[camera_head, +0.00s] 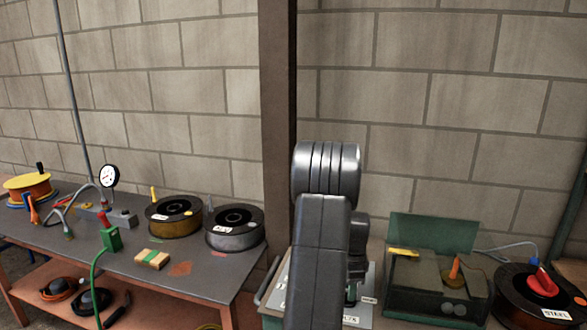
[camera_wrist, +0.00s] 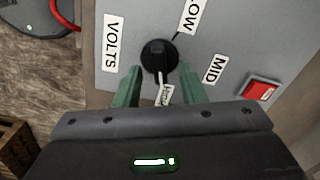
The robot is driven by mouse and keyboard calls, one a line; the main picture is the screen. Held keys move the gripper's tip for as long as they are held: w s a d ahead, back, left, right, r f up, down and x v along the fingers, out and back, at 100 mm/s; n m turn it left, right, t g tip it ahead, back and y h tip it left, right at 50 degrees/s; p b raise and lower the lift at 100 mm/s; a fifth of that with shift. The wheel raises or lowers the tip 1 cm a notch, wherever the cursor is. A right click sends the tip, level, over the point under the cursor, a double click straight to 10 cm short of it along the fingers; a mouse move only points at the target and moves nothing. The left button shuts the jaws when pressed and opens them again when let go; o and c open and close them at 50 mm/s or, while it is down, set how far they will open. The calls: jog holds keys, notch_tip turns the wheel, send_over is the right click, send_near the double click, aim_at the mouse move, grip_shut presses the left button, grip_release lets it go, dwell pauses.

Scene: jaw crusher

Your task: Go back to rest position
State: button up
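My gripper (camera_wrist: 160,70) is open, its two green fingers apart in the wrist view. A black round knob (camera_wrist: 158,53) on a grey panel (camera_wrist: 125,22) is just beyond the fingertips, roughly centred between them. The fingers do not appear to clamp it, though contact is hard to judge. Labels VOLTS, LOW and MID surround the knob, with another small label below it. Part of the labelled panel (camera_head: 362,308) shows beside the arm.
A red switch (camera_wrist: 260,91) is right of the knob. In the head view, a left bench (camera_head: 205,290) carries wire spools, a gauge (camera_head: 109,176) and a green-and-yellow block (camera_head: 151,258). A green open box (camera_head: 433,232) and a STEEL spool (camera_head: 515,300) are at right. A dark post (camera_head: 276,100) stands behind.

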jog(key=shift+f, duration=0.9)
notch_tip(320, 180, up, 14)
notch_tip(320, 180, down, 14)
jog(key=shift+r, duration=0.15)
jog(key=shift+n, duration=0.3)
jog(key=n+p, duration=0.1)
jog(key=n, duration=0.2)
jog(key=shift+n, duration=0.4)
jog(key=shift+n+p, duration=0.9)
jog(key=shift+n, duration=1.7)
jog(key=shift+a, duration=0.1)
